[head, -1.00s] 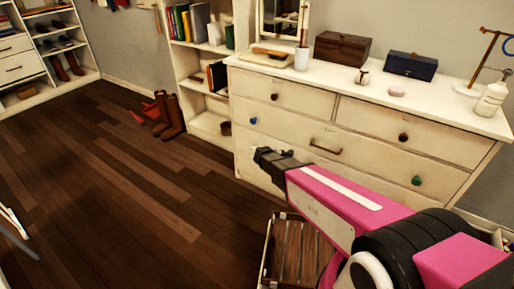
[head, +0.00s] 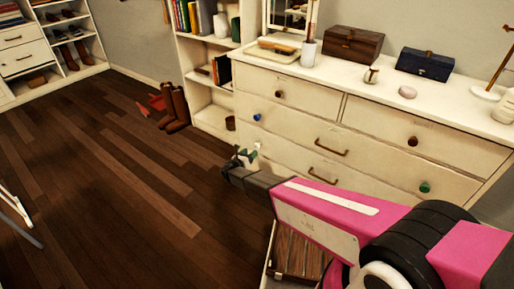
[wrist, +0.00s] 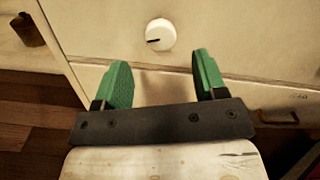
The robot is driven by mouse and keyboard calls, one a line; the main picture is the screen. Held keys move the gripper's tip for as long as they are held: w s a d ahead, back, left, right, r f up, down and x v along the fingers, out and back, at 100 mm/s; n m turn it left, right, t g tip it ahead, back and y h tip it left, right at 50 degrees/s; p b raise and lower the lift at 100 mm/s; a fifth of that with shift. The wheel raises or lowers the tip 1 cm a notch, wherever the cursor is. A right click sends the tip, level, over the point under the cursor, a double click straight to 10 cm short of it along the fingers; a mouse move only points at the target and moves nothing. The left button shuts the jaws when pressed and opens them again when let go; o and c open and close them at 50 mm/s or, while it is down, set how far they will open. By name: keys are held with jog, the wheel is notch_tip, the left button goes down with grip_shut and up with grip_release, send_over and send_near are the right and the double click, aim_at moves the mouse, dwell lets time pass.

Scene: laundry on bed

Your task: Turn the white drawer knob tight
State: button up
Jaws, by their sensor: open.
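The white drawer knob (wrist: 160,34) is round, with a short dark mark on its face, and sits on a cream drawer front in the wrist view. In the head view, it shows as a small white spot (head: 258,146) just beyond my fingertips. My gripper (wrist: 162,82) is open, with green pads spread apart and nothing between them. It points at the drawer front, and the knob lies ahead of the gap between the fingertips, apart from both. In the head view, my gripper (head: 244,161) is by the dresser's left edge.
The cream dresser (head: 375,119) also has a blue knob (head: 257,117), a green knob (head: 425,187), brown knobs and bar handles (head: 331,140). A slatted crate (head: 298,254) stands on the floor below my arm. Boots (head: 175,108) stand by the shelf. The floor to the left is clear.

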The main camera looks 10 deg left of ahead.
aim_at(256, 147)
jog(key=x, duration=0.7)
jog(key=shift+s, duration=0.1)
jog(key=shift+c, duration=0.3)
jog(key=c, duration=0.9)
